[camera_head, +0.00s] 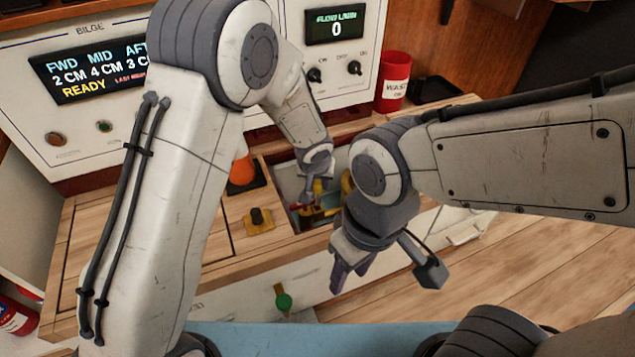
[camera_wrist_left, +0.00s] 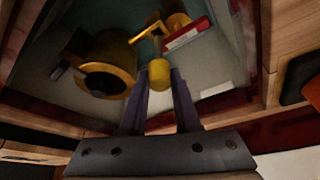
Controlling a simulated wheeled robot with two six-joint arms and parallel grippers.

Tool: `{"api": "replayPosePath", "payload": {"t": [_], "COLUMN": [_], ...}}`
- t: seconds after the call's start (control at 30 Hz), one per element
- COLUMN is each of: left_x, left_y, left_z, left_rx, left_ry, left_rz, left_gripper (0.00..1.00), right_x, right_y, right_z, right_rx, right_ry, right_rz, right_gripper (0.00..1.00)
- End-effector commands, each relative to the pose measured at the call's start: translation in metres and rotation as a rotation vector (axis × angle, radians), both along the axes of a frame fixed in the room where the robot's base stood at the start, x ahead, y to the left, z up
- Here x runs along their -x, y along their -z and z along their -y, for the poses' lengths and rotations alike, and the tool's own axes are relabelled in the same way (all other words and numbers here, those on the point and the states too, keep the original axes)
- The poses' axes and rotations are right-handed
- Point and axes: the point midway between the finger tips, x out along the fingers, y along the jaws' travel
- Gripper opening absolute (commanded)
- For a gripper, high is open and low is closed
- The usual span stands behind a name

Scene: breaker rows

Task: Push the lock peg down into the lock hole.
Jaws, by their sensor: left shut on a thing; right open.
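A yellow cylindrical peg (camera_wrist_left: 159,73), which looks like the lock peg, sits between the fingertips of my left gripper (camera_wrist_left: 158,82), which is shut on it. In the head view my left gripper (camera_head: 314,183) reaches down into the open recess in the wooden counter. Beneath the peg in the left wrist view are a yellow round fitting (camera_wrist_left: 108,62) with a dark handle and a red bar (camera_wrist_left: 186,34). I cannot make out the lock hole. My right gripper (camera_head: 352,277) is open and empty, in front of the counter, apart from the recess.
The recess has wooden edges. A black knob on a yellow base (camera_head: 259,222) and an orange ball-like thing (camera_head: 243,170) stand left of it. A red can (camera_head: 394,82) stands behind to the right. My right arm crosses close to the recess.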

Motion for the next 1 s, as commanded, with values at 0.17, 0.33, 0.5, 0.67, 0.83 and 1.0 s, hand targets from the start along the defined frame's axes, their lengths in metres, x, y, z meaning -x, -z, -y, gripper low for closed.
{"api": "replayPosePath", "payload": {"t": [0.17,0.33,0.5,0.67,0.83,1.0], "left_x": [0.0,0.0,0.0,0.0,0.0,0.0], "left_y": [0.003,0.009,0.015,0.02,0.025,0.031], "left_z": [0.0,0.0,0.0,0.0,0.0,0.0], "left_rx": [0.0,0.0,0.0,0.0,0.0,0.0], "left_ry": [0.0,0.0,0.0,0.0,0.0,0.001], "left_rz": [0.0,0.0,0.0,0.0,0.0,0.0], "left_gripper": [0.0,0.0,0.0,0.0,0.0,0.0], "right_x": [0.0,0.0,0.0,0.0,0.0,0.0], "right_y": [0.004,0.01,0.016,0.022,0.028,0.033], "right_z": [0.0,0.0,0.0,0.0,0.0,0.0], "right_rx": [0.0,0.0,0.0,0.0,0.0,0.0], "right_ry": [0.0,0.0,0.0,0.0,0.0,0.0], "right_rz": [0.0,0.0,0.0,0.0,0.0,0.0], "right_gripper": [0.47,0.47,0.47,0.47,0.47,0.47]}}
